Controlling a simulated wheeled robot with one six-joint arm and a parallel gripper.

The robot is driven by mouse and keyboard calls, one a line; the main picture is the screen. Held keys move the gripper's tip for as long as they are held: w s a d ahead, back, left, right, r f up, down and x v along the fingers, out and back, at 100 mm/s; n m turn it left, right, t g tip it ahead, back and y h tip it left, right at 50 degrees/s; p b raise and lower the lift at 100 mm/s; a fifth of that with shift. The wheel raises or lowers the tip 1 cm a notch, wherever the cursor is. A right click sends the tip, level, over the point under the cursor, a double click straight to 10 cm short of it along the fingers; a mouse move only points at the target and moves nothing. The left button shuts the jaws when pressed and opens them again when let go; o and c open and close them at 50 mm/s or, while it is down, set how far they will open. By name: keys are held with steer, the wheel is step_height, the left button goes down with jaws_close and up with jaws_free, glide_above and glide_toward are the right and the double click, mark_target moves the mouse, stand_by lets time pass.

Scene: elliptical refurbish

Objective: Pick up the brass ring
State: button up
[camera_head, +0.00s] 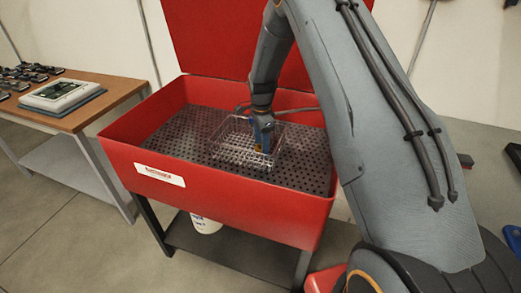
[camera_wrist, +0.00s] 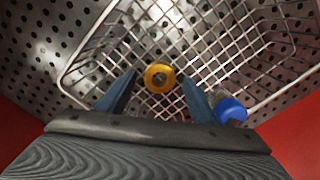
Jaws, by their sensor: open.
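The brass ring (camera_wrist: 159,77) shows in the wrist view as a round golden piece with a dark centre, inside a wire basket (camera_wrist: 95,40). My gripper (camera_wrist: 157,88) is open, with one blue finger on each side of the ring and a clear gap to each. I cannot tell how far above the ring the fingertips are. In the head view my gripper (camera_head: 262,140) reaches down into the basket (camera_head: 228,152). A small yellowish patch shows by the fingers there, too small to name.
A blue-capped item (camera_wrist: 230,110) sits close to the right finger. The basket stands on the perforated floor of a red wash tub (camera_head: 230,200) with high walls and a raised lid. A wooden table (camera_head: 100,95) with a device stands at the left.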

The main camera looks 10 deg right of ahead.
steer(key=c, duration=1.4)
steer(key=shift+o, duration=0.2)
steer(key=shift+r, duration=0.1)
